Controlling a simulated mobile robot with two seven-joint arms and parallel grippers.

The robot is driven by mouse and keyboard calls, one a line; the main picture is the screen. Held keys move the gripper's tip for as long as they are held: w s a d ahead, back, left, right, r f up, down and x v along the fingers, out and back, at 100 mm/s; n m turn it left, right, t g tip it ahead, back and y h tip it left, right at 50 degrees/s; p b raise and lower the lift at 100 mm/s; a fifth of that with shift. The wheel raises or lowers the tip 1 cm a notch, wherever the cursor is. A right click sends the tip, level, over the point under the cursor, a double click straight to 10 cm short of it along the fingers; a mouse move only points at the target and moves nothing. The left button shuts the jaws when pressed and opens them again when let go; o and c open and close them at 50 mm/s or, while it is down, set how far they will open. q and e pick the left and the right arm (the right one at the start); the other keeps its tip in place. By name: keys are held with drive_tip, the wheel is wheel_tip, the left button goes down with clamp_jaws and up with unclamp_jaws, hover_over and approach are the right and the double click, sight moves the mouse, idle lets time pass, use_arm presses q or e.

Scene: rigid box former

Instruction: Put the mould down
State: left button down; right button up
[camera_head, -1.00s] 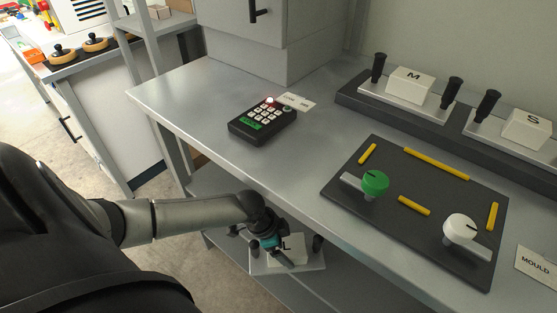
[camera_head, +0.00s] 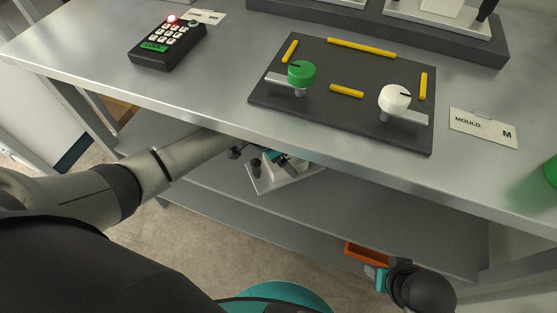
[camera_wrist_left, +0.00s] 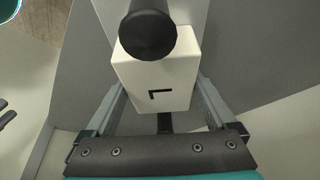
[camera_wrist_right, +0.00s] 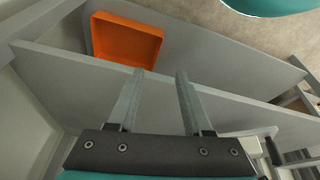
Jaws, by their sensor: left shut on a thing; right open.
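The mould, a white block marked L on a grey plate with black knobs, shows below the table's front edge in the head view (camera_head: 262,182). The block (camera_wrist_left: 150,72) fills the middle of the left wrist view, with one round black knob in front of it. My left gripper (camera_head: 276,157) is shut on the mould, one finger at each side of the block. The table edge partly hides the mould, and I cannot tell whether its plate touches the lower shelf. My right gripper (camera_wrist_right: 160,75) is open and empty, near the lower shelf.
The worktop (camera_head: 225,100) above carries a keypad (camera_head: 168,45), a dark board (camera_head: 330,118) with green and white knobs, and a MOULD M card (camera_head: 483,128).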

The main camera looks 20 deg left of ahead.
use_arm(q)
drive_tip(key=shift+w+d+r, duration=0.15)
drive_tip(key=shift+w+d, duration=0.2)
drive_tip(key=shift+w, duration=0.05)
wheel_tip(320, 180, down, 3)
drive_tip(key=shift+b, duration=1.25)
drive_tip(key=shift+f, duration=0.2)
use_arm(e)
wheel_tip(320, 180, up, 6)
drive_tip(key=t, duration=0.1)
use_arm(q)
drive_tip(key=shift+f, duration=0.1)
unclamp_jaws()
drive_tip(key=shift+s+a+f, duration=0.1)
drive_tip(key=shift+s+f, duration=0.1)
use_arm(e)
drive_tip(key=shift+w+r, duration=0.1)
drive_tip(key=shift+r, duration=0.05)
